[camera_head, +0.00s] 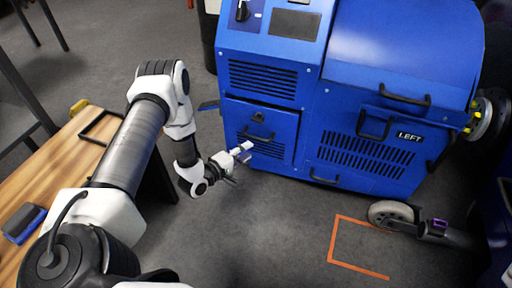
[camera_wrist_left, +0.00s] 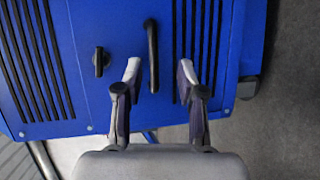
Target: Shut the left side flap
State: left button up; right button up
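The blue machine (camera_head: 310,90) carries a louvred lower-left panel with a black bar handle (camera_head: 257,135) and a small knob (camera_head: 258,117) above it. A wider louvred panel (camera_head: 365,152) to the right bears the word LEFT and a black latch (camera_head: 375,124). Which one is the flap, I cannot tell for sure; both look roughly flush. My left gripper (camera_head: 240,156) is at the lower-left panel. In the left wrist view its fingers (camera_wrist_left: 158,82) are apart, one on each side of the handle (camera_wrist_left: 152,50); contact is not visible. The knob (camera_wrist_left: 99,62) is left of them. My right gripper is out of view.
A small dark-blue piece (camera_head: 208,105) juts from the machine's left edge.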

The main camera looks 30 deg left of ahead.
aim_at(256, 138)
pick_arm(q)
jog(key=shift+n+t, duration=0.3)
jog(key=shift+t, duration=0.1)
jog(key=w+b, duration=0.1)
jog(key=w, duration=0.1)
jog(key=w+b, duration=0.1)
jog(key=w, duration=0.2)
jog(key=w+b, duration=0.1)
jog(key=w, duration=0.2)
jog(key=shift+a+f, duration=0.3)
jog(key=shift+a, duration=0.1)
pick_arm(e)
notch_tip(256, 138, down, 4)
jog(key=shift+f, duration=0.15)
pick_arm(q)
jog(key=shift+s, duration=0.1)
grip_shut()
